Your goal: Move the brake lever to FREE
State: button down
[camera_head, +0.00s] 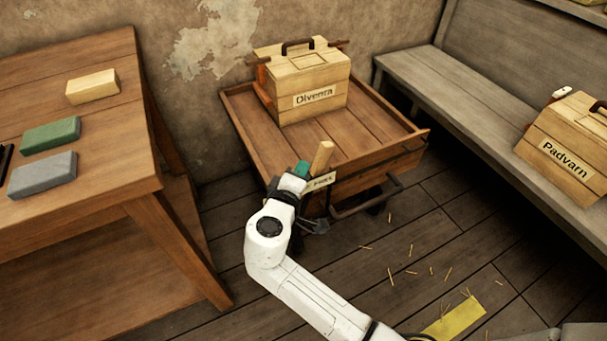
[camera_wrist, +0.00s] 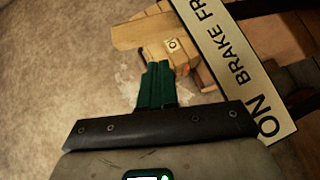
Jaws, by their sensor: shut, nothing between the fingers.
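The brake lever (camera_head: 321,157) is a pale wooden handle standing up at the cart's near edge, its top tilted slightly right. Its lettered plate (camera_head: 319,183) is partly hidden by my arm; in the wrist view the plate (camera_wrist: 238,70) reads ON, BRAKE and FR, with the rest cut off. My gripper (camera_head: 302,168) has green fingers, shut and empty, just left of the lever. The fingers (camera_wrist: 158,80) point towards a pale wooden piece (camera_wrist: 140,30), apparently the lever, on the plate's FREE side. I cannot tell whether they touch.
The lever is on a wooden cart (camera_head: 240,118) carrying the Olvenra crate (camera_head: 330,82). A table (camera_head: 95,160) with several blocks stands left. A bench (camera_head: 440,82) with the Padvarn crate (camera_head: 575,145) is right. Straw and a yellow strip (camera_head: 455,318) lie on the floor.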

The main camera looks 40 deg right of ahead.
jog(key=p+v, duration=0.1)
jog(key=v, duration=0.9)
jog(key=shift+a, duration=0.4)
jog(key=shift+w+f, duration=0.1)
jog(key=s+d+f+m+g+y, duration=0.3)
jog(key=s+d+f+g+y, duration=0.2)
jog(key=s+d+f, duration=0.35)
jog(key=s+a+f+g+y, duration=0.1)
jog(key=s+a+f+y, duration=0.2)
jog(key=s, duration=0.4)
jog(key=s+a+f+y, duration=0.1)
jog(key=s+a+y, duration=0.2)
jog(key=s+y, duration=0.25)
notch_tip(320, 180, up, 17)
jog(key=p, duration=1.7)
jog(key=shift+s+f, duration=0.15)
jog(key=shift+s, duration=0.25)
